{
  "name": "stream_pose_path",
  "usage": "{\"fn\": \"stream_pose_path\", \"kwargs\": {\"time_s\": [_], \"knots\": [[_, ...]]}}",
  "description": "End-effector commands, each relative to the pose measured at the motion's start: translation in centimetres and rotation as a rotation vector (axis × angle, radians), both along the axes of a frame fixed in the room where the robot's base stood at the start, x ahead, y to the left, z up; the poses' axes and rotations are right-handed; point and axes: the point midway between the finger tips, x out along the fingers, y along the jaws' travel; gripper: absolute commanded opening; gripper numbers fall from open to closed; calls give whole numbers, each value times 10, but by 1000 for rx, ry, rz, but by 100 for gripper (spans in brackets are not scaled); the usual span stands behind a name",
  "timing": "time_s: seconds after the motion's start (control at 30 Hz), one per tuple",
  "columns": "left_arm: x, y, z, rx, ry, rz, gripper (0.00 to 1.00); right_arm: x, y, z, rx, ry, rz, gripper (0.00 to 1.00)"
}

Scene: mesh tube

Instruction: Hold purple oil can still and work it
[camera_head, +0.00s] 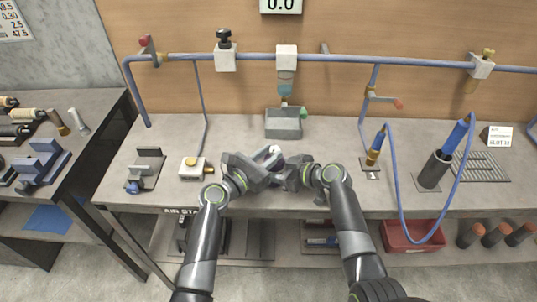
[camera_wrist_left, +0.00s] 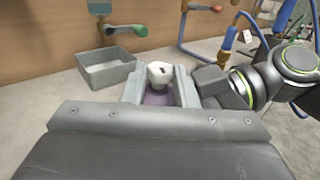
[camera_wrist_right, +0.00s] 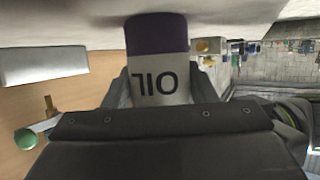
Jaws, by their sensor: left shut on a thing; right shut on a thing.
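The purple oil can (camera_head: 276,150) is at the middle of the bench, largely hidden by my grippers. In the left wrist view its pale top (camera_wrist_left: 160,72) and purple body (camera_wrist_left: 157,98) sit between the fingers of my left gripper (camera_wrist_left: 160,90), which is shut on it. In the right wrist view the can's white OIL label (camera_wrist_right: 157,85) appears upside down, with a purple band (camera_wrist_right: 157,35) next to it. My right gripper (camera_wrist_right: 158,92) is also shut on the can, from the right side.
A grey bin (camera_head: 284,123) stands behind the can under a dispenser (camera_head: 286,84). A blue pipe (camera_head: 250,57) runs along the wall. A valve block (camera_head: 195,168) lies left; a blue-handled tool in a dark holder (camera_head: 434,169) and a looped hose (camera_head: 400,190) are right.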

Motion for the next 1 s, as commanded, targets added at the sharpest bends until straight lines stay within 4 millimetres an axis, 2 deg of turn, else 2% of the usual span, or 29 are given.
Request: {"fn": "stream_pose_path", "kwargs": {"time_s": [0.2,0.23,0.37,0.4,0.77,1.0], "knots": [[0,0,-2,2,4,-1,3,0,1,1,3,0,1,22],[0,0,-2,2,4,-1,30,0,1,1,3,0,1,22],[0,0,-1,1,2,-1,46,0,1,1,3,-1,1,22],[0,0,-1,1,2,-1,48,0,1,1,3,-1,1,22],[-5,5,-1,1,0,-1,48,0,0,1,2,-1,0,22],[-36,31,-2,3,2,2,48,0,0,0,1,-1,0,22]]}}
